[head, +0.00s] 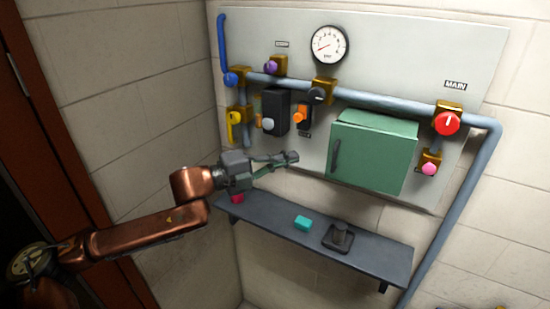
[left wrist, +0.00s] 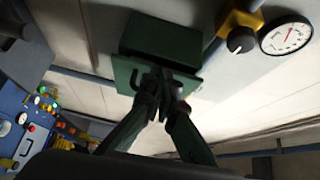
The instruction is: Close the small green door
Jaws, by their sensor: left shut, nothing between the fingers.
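The small green door (head: 375,157) is the front of a green box on the grey wall panel, with a dark upright handle (head: 335,155) near its left edge. The handle is not clear in that view. My right gripper is not in view.
Below the panel, a dark shelf (head: 375,248) bears a teal block (head: 302,223), a dark grey part (head: 340,236) and a red item (head: 237,198). Pipes, valves and a gauge (head: 328,44) surround the box. A red MAIN knob (head: 447,123) is right of the door.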

